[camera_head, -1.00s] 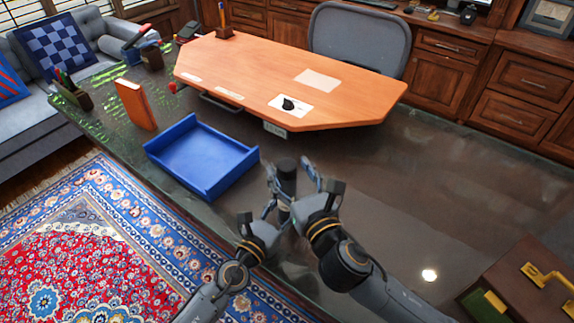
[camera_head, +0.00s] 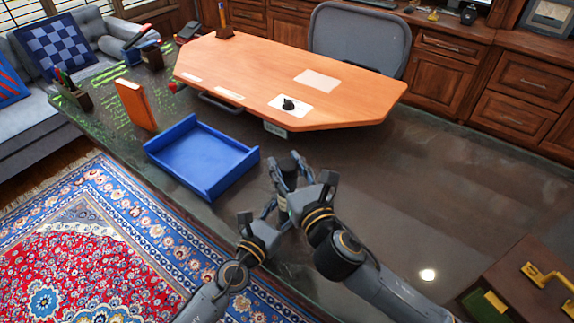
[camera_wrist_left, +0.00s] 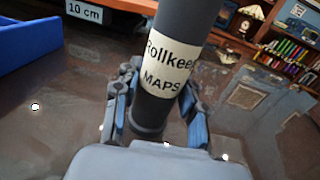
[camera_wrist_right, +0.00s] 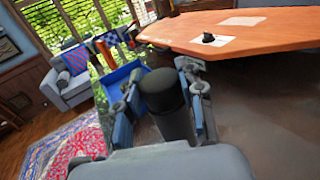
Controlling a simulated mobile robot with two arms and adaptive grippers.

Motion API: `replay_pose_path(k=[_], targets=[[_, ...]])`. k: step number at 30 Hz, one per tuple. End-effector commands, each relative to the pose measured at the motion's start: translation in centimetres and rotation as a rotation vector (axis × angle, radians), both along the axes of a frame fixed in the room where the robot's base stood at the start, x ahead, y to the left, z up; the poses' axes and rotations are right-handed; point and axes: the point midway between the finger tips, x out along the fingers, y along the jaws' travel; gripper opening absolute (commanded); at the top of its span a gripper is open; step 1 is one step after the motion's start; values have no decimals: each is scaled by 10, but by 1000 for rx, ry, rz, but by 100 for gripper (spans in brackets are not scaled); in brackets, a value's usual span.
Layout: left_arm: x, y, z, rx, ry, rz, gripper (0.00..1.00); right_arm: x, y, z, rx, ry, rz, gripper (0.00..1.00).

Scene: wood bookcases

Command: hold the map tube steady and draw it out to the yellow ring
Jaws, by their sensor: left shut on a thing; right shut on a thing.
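The map tube (camera_head: 288,179) is a dark grey cylinder standing upright or nearly so between my two grippers. In the left wrist view it carries a cream label (camera_wrist_left: 165,75) with "Rollkeep MAPS" lettering. My left gripper (camera_wrist_left: 155,112) is shut on the tube's lower part, below the label. My right gripper (camera_head: 289,168) is shut around the upper part; the right wrist view shows the tube's dark round top (camera_wrist_right: 160,82) between its fingers. No yellow ring shows on the tube in any view.
A blue tray (camera_head: 203,158) lies left of the tube on the dark desk (camera_head: 430,190). An orange raised desktop (camera_head: 250,70) is behind. A "10 cm" tag (camera_wrist_left: 84,12) shows near the tube. A brown box (camera_head: 530,275) with a yellow handle is at front right.

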Motion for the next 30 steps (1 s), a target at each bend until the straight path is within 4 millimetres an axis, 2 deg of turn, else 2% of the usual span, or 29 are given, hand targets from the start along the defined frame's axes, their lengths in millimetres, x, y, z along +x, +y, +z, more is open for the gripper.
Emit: replay_pose_path(k=[3,7,18,19,21,22,30], targets=[[0,1,0,2,-1,2,4,1,0,22,5,-10,0,0],[0,1,0,2,-1,2,4,1,0,40,4,-8,1,0],[0,1,0,1,0,3,4,0,0,44,0,-3,1,0],[0,1,0,1,0,3,4,0,0,44,0,-3,1,43],[1,1,0,2,0,3,4,0,0,44,1,-3,1,58],[1,1,0,2,0,3,4,0,0,44,1,-3,1,63],[0,1,0,2,-1,2,4,0,0,44,2,-1,1,63]])
